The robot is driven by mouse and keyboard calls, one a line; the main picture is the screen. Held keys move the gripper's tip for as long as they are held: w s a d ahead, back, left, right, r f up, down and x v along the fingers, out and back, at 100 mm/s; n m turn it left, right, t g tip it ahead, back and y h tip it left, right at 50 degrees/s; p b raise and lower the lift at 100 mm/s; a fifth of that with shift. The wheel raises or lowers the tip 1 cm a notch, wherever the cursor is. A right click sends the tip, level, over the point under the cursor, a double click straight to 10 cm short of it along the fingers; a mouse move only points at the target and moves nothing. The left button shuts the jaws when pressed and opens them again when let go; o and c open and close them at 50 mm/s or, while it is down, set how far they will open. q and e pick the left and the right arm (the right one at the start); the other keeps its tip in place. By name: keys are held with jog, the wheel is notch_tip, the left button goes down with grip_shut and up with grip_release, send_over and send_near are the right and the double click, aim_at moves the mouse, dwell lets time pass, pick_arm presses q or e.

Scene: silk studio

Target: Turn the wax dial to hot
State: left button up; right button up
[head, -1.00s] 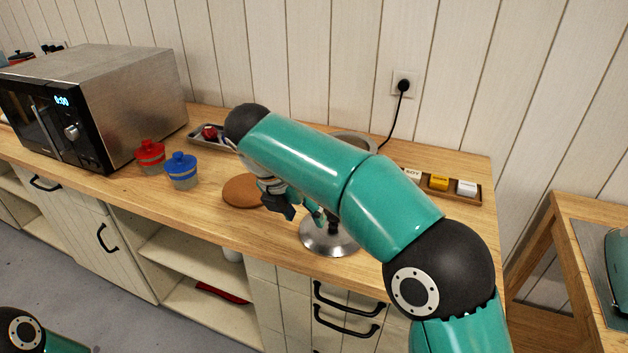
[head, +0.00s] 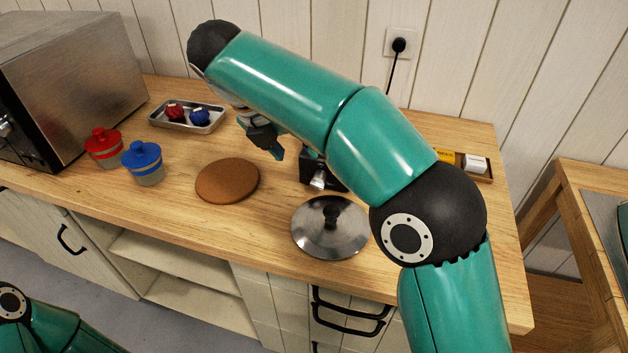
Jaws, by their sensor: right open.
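A black unit (head: 312,172) with a small silver knob (head: 319,181) on its front stands on the counter, mostly hidden behind my right arm. The knob looks like the wax dial, but its marks are too small to read. My right gripper (head: 272,148) is open and empty, left of the knob and apart from it. My arm hides part of the gripper. My left gripper is out of view.
A metal lid (head: 310,240) lies in front of the unit, and a round brown mat (head: 226,181) lies left of it. Red (head: 104,150) and blue (head: 143,166) lidded jars stand further left. A metal tray (head: 207,124) is behind. A wooden tray (head: 488,179) is at right.

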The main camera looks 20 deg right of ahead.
aim_at(316, 177)
jog(key=b+x, duration=0.2)
jog(key=x, duration=1)
jog(key=shift+d+b, duration=0.1)
jog(key=shift+b, duration=0.3)
jog(key=c, duration=1)
grip_shut()
